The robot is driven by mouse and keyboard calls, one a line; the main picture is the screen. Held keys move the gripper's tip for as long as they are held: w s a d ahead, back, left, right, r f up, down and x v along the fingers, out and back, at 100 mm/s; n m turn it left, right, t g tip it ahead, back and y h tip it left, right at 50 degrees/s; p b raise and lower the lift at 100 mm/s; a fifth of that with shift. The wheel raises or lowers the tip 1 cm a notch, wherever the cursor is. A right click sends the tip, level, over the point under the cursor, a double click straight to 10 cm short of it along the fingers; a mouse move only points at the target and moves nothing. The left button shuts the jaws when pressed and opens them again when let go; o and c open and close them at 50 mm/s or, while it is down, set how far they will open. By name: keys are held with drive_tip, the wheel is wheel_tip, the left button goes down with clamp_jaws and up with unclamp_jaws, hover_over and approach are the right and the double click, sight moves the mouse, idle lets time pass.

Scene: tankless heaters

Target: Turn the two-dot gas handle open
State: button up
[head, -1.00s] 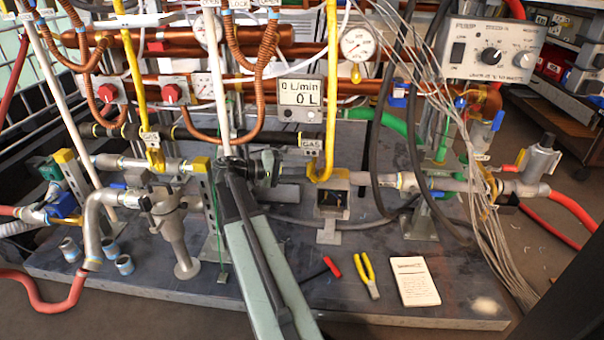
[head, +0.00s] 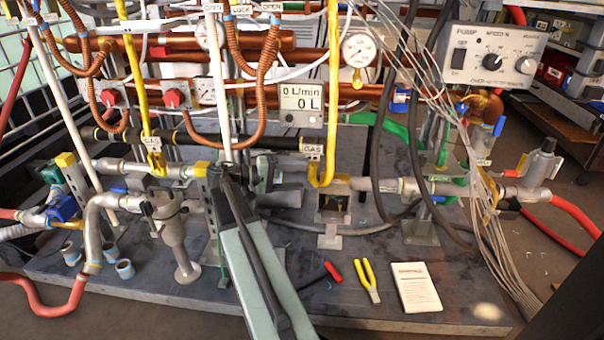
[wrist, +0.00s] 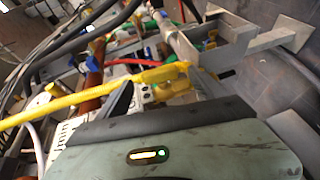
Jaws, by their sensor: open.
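Two yellow gas pipes carry GAS tags. The left pipe (head: 134,75) has a yellow lever (head: 156,162) at its lower end. The right pipe (head: 332,95) bends down beside its GAS tag (head: 312,148) above an open grey box (head: 333,204). My gripper (head: 268,172) is open, between the two pipes and left of the grey box. Its arm hides what lies behind. In the wrist view, a yellow pipe (wrist: 75,100) crosses just beyond a dark finger.
A white vertical pipe (head: 217,90) rises behind my arm. Grey cables (head: 490,235) hang at right. Pliers (head: 368,282), a red-handled tool (head: 332,272) and a notepad (head: 415,287) lie on the dark board's front. Several pipe fittings (head: 124,269) stand front left.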

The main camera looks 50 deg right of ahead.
drive_tip(key=f+v, duration=0.1)
drive_tip(key=v, duration=0.5)
drive_tip(key=shift+r+p, duration=0.35)
drive_tip(key=shift+r, duration=0.15)
